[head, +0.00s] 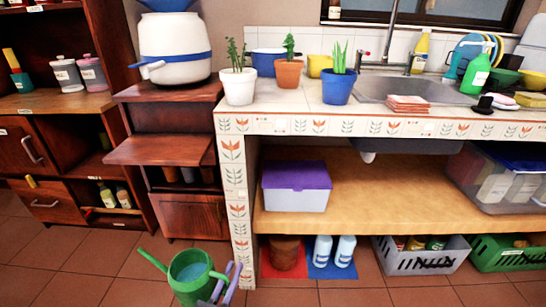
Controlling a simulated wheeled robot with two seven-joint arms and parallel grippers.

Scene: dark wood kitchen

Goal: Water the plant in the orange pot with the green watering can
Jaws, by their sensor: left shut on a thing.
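The green watering can (188,284) is at the bottom of the head view, left of the counter's tiled leg. Its spout points up and to the left, and its round top is open towards me. My left gripper (227,281), with purplish fingers, is shut on the can at its right side, by the handle. The lower part of the can and most of my arm are cut off by the frame. The orange pot (289,75) with a small green plant (290,46) stands on the counter between a white pot and a blue pot. My right gripper is not in view.
The white pot (239,87) and blue pot (338,89) flank the orange one closely. A blue cooking pot (268,57) stands behind. The tiled counter edge (375,127) rises above the can. Open tile floor (95,270) lies left of it.

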